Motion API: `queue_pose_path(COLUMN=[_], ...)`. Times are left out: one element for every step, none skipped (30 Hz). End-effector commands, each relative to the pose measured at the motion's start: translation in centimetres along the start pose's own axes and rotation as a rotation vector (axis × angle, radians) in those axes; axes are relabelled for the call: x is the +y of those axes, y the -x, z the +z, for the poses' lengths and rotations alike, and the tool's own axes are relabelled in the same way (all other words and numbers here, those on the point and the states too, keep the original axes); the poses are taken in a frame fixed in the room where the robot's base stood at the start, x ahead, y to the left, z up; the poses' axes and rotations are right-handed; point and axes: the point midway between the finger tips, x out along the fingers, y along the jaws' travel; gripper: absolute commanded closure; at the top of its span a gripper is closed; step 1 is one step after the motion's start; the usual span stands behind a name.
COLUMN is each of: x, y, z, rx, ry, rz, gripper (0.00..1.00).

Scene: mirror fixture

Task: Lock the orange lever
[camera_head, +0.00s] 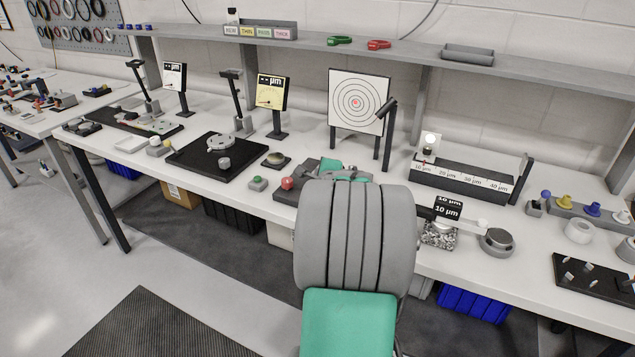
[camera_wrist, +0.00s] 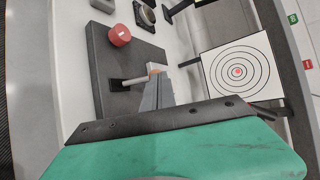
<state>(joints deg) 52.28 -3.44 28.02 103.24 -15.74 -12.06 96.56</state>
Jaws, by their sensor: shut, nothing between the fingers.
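The mirror fixture has a dark grey base (camera_head: 287,196), which also shows in the wrist view (camera_wrist: 108,72), with a red knob (camera_wrist: 119,35) on one end. In the wrist view a thin grey rod (camera_wrist: 134,81) lies over the base and ends in a pale block with a small orange-brown patch, likely the orange lever (camera_wrist: 153,67). My gripper (camera_wrist: 157,82) is shut and empty, its grey fingertips right at that end; I cannot tell whether they touch. The lever's far side is hidden by the fingers. In the head view my arm hides much of the fixture.
A target board (camera_head: 358,101) with rings stands behind the fixture, with a dark post-mounted piece (camera_head: 387,107) to its right. A black plate (camera_head: 215,160) with round parts is to the left. A scale block (camera_head: 462,184) is to the right. A shelf (camera_head: 330,50) runs above.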

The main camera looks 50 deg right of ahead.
Motion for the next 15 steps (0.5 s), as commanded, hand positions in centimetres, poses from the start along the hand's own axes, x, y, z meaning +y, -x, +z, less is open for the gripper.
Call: queue_pose_path(x=[-0.40, -0.52, -0.62, -0.66, -0.67, -0.65, -0.63, -0.62, -0.62, -0.62, -0.61, -0.62, -0.64, -0.69, -0.80], y=[0.18, 0.24, 0.29, 0.30, 0.31, 0.31, 0.30, 0.29, 0.29, 0.29, 0.29, 0.30, 0.35, 0.44, 0.67], z=[0.09, 0.12, 0.14, 0.15, 0.16, 0.15, 0.15, 0.15, 0.15, 0.15, 0.16, 0.16, 0.18, 0.21, 0.28], rx=[0.000, 0.000, 0.001, 0.001, 0.001, 0.001, 0.001, 0.001, 0.001, 0.000, 0.000, 0.000, 0.000, 0.000, 0.000], ry=[0.000, 0.000, 0.000, 0.000, 0.000, 0.000, 0.000, 0.000, 0.000, 0.000, 0.000, 0.000, 0.000, 0.000, 0.000], rz=[-0.001, -0.001, -0.001, -0.001, -0.001, -0.001, -0.001, -0.001, -0.001, -0.001, -0.001, -0.001, -0.001, -0.001, -0.002], gripper=[1.00, 1.00, 1.00, 1.00, 1.00, 1.00, 1.00, 1.00, 1.00, 1.00, 1.00, 1.00, 1.00, 1.00, 1.00])
